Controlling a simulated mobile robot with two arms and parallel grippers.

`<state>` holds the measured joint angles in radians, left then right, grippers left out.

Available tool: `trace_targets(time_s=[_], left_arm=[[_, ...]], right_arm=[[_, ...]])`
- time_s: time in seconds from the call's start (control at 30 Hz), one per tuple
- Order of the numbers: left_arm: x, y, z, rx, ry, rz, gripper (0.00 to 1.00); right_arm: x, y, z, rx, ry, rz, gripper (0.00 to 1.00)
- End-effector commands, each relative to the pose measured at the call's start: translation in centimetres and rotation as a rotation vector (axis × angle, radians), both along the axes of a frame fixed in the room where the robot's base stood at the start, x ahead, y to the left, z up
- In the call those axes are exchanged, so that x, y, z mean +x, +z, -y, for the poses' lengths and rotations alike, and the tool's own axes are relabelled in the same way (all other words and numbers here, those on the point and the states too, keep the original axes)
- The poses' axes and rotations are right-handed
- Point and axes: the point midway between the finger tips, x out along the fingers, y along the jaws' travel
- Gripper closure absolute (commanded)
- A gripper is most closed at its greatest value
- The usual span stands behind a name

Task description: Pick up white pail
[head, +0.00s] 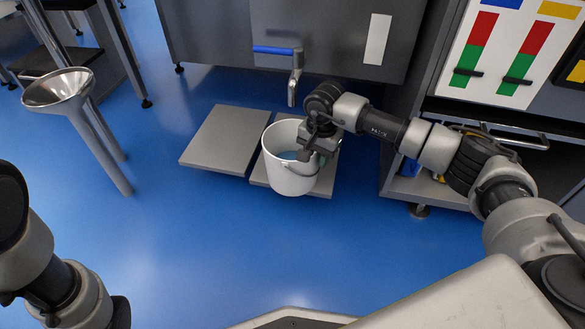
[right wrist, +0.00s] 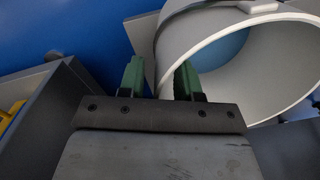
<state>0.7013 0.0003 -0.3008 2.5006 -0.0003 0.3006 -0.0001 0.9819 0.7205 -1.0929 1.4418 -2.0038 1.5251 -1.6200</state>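The white pail (head: 287,182) stands upright on a grey platform below the tap in the head view, with something bluish inside. Its wire handle hangs down at the front. My right gripper (head: 319,158) is at the pail's right rim. In the right wrist view the gripper's green fingers (right wrist: 160,78) are spread apart. The pail's wall (right wrist: 172,50) shows between them, with one finger outside and the other over the pail's opening. I cannot tell whether either finger touches it. Only part of my left arm shows at the lower left; its gripper is out of view.
A second grey platform (head: 225,140) lies to the left, empty. A tap (head: 296,75) with a blue lever hangs from the grey cabinet (head: 240,35) above the pail. A metal funnel (head: 60,90) on a stand is at the left. A shelf unit stands right. Blue floor in front is clear.

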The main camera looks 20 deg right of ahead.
Motion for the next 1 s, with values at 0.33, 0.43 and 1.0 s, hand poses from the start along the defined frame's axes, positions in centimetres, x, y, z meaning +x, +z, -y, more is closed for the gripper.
trace_targets(time_s=[0.33,0.43,1.0], left_arm=[[0.02,-0.04,0.01,0.0,0.0,-0.001,1.0],[0.02,-0.04,0.01,0.0,0.0,-0.001,1.0],[0.05,-0.04,-0.01,0.0,0.0,-0.002,1.0]], right_arm=[[0.04,-0.04,-0.02,0.001,0.0,0.001,0.83],[0.03,-0.05,-0.03,0.001,0.0,0.001,0.98],[0.03,-0.06,-0.02,0.001,0.0,0.001,1.0]])
